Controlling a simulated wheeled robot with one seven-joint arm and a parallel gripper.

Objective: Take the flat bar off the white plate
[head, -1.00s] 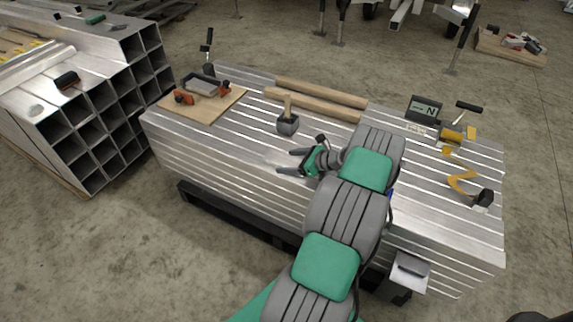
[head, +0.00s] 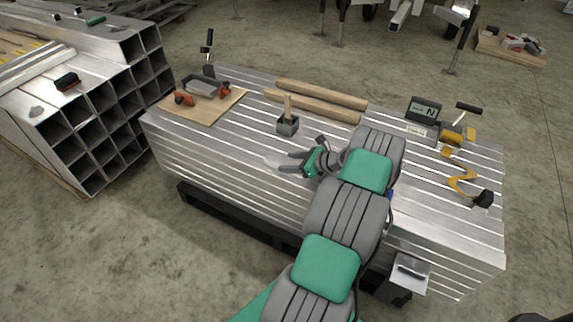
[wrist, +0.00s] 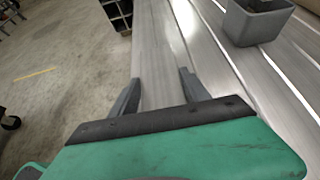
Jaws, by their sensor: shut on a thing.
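My gripper (head: 286,162) is low over the front middle of the ridged aluminium bench top. In the wrist view its two dark fingers (wrist: 157,92) stand apart, closed on the flat bar. I cannot tell whether the bar touches the plate.
A grey pot (head: 288,125) with a wooden-handled tool stands just beyond my gripper. Wooden beams (head: 318,103) lie behind it. A board (head: 203,103) with orange clamps is at the left. A display box (head: 424,112) and yellow items (head: 461,184) are at the right.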

